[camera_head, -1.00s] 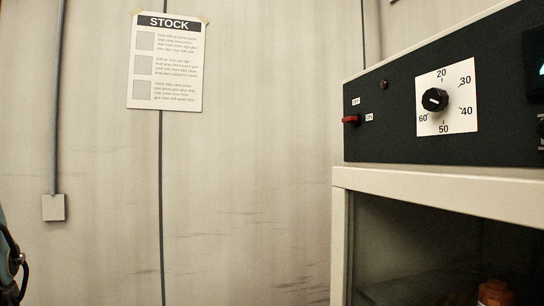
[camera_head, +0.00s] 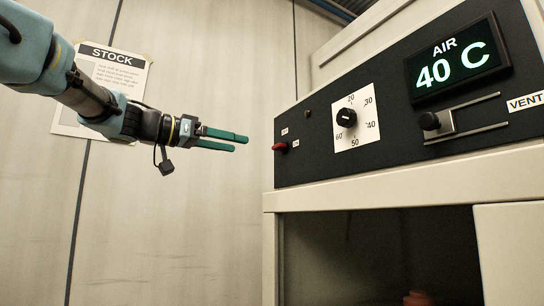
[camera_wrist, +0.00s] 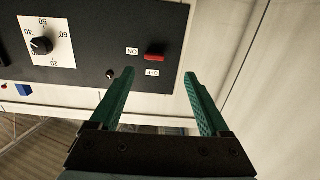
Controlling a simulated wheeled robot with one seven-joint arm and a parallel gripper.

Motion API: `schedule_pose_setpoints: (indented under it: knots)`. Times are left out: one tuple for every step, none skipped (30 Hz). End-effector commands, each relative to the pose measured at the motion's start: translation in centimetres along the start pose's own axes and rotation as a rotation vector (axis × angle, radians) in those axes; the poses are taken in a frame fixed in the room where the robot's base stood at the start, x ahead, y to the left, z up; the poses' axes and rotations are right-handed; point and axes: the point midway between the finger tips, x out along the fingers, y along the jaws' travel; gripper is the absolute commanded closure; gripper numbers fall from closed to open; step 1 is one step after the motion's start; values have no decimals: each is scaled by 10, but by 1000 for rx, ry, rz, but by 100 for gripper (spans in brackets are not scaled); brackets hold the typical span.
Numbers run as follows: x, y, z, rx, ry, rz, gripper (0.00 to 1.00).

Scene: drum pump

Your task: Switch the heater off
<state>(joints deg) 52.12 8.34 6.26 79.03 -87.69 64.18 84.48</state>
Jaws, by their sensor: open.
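The heater's dark control panel (camera_head: 395,125) carries a red switch (camera_head: 281,147) near its left end. The switch lever sits level with the ON label (camera_head: 295,143), below the OFF label (camera_head: 284,131). My gripper (camera_head: 239,143) is open and empty, a short way left of the switch, its green fingers pointing right towards it. In the wrist view, upside down, the red switch (camera_wrist: 155,52) shows beyond and between the two fingertips (camera_wrist: 159,74), apart from them. A small dark red lamp (camera_head: 307,113) is up and right of the switch.
Right of the switch are a black temperature knob (camera_head: 346,117) on a white dial, a display (camera_head: 457,60) reading AIR 40 C and a vent slider (camera_head: 430,121). A STOCK sheet (camera_head: 103,75) hangs on the wall behind my arm. An open compartment (camera_head: 380,255) lies below.

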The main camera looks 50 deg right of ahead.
Motion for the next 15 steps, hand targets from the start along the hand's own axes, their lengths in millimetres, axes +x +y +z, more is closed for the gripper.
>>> schedule_pose_setpoints:
  knots:
    - [4, 6, -6, 20, 19, 17, 20]
    - [6, 8, -10, 27, 26, 23, 20]
    - [8, 9, -12, 32, 31, 27, 20]
    - [11, 9, -14, 34, 33, 28, 20]
    - [14, 9, -14, 34, 33, 29, 20]
    - [18, 10, -15, 33, 33, 30, 20]
    - [23, 10, -15, 32, 32, 30, 20]
    - [27, 10, -16, 31, 32, 29, 20]
    - [34, 10, -16, 30, 31, 29, 20]
    - [40, 10, -16, 29, 31, 30, 20]
    - [46, 10, -17, 29, 30, 28, 20]
    - [54, 10, -17, 30, 30, 29, 20]
    - [60, 11, -17, 30, 29, 29, 20]
    - [65, 10, -17, 29, 29, 27, 20]
    - [73, 10, -17, 29, 29, 28, 20]
